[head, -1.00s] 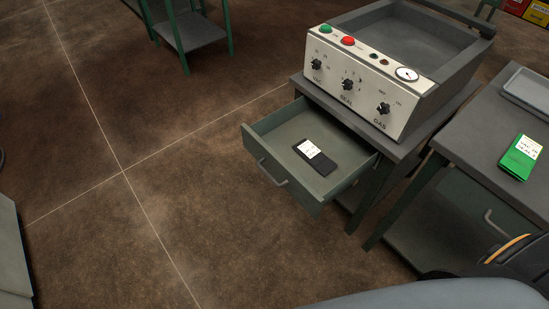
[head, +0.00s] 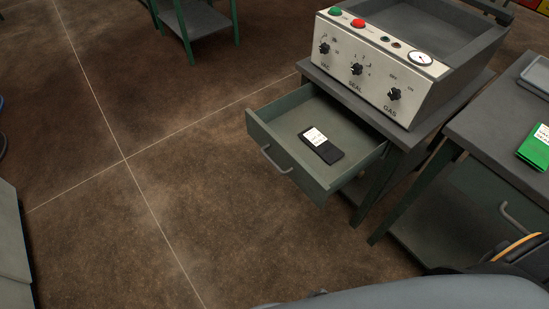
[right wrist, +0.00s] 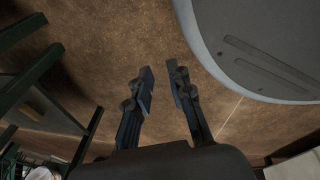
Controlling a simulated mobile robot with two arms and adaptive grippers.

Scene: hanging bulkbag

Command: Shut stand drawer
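The stand drawer (head: 301,176) is grey-green and pulled well out of the stand (head: 395,144) under the sealing machine. Its bar handle (head: 275,160) is on the front panel. A black device with a white label (head: 322,145) lies inside the drawer. My right gripper (right wrist: 160,85) shows in the right wrist view, its two fingers apart with nothing between them, over brown floor. It is away from the drawer. My left gripper is not in view.
The machine (head: 385,70) with knobs and buttons stands on top of the stand. A second table (head: 487,122) with its own drawer handle and a green packet (head: 537,147) stands at the right. Floor left of the drawer is clear.

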